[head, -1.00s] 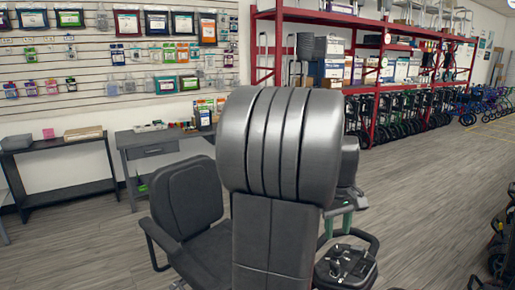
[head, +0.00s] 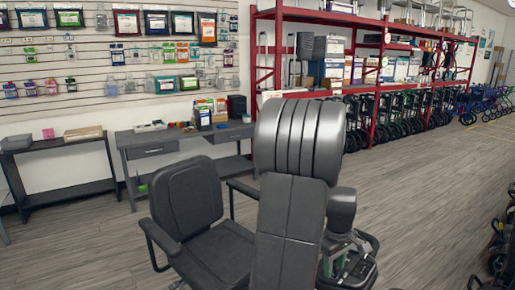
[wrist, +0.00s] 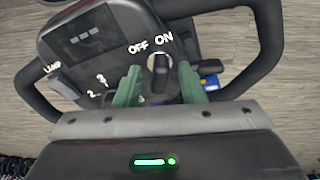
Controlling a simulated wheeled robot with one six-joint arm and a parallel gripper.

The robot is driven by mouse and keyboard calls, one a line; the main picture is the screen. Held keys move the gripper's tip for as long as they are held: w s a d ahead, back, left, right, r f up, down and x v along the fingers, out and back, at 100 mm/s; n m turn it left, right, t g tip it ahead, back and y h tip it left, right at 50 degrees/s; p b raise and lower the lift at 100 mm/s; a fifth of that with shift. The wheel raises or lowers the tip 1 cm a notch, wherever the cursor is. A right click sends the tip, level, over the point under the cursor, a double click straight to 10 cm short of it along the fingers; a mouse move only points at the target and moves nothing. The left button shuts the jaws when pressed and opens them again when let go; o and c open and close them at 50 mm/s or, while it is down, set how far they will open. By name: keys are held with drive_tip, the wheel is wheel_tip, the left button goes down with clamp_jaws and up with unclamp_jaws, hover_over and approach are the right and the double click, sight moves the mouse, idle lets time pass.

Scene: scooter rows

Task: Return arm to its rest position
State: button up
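My gripper (wrist: 160,72) shows in the wrist view with its two green fingers apart, one on each side of a dark switch knob (wrist: 159,64). I cannot tell how far above the knob they are; nothing is visibly clamped. The knob sits below the OFF and ON labels on the black control panel (wrist: 85,55) of a scooter. In the head view my grey arm stands large in the middle.
A black handlebar (wrist: 268,40) loops around the panel. A black scooter seat (head: 188,205) stands left of my arm. Desks (head: 150,148) and a pegboard wall are behind. Grey floor is open at right.

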drive_tip(key=n+p, duration=0.1)
drive_tip(key=n, duration=0.3)
drive_tip(key=shift+g+y, duration=0.3)
drive_tip(key=n, duration=0.5)
drive_tip(key=shift+p, duration=0.35)
drive_tip(key=shift+g, duration=0.3)
drive_tip(key=r, duration=0.7)
drive_tip(key=shift+w+d+r, duration=0.1)
drive_tip(key=shift+w, duration=0.25)
